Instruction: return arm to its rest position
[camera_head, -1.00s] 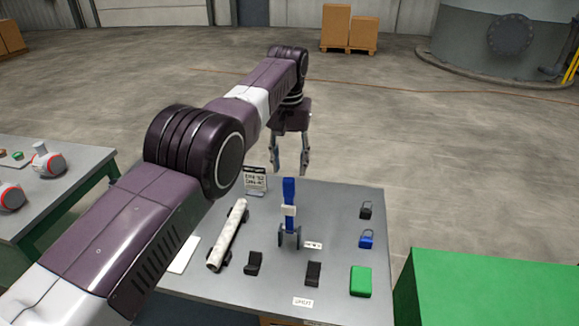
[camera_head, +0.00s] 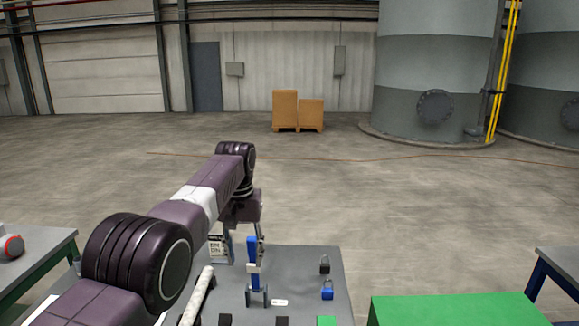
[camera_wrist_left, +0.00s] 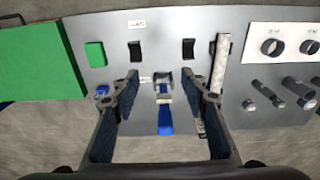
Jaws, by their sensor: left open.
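My left arm reaches across the head view from the lower left. My left gripper (camera_head: 240,227) hangs at its end, near the far edge of the grey table. In the left wrist view the two fingers of this gripper (camera_wrist_left: 165,92) are spread apart, with nothing held between them. In the wrist view the blue tool (camera_wrist_left: 165,120) appears beyond and between the fingers. My right gripper is in neither view.
A green surface (camera_head: 450,312) lies to the right. Cardboard boxes (camera_head: 286,110) stand far back. Open floor lies behind the table.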

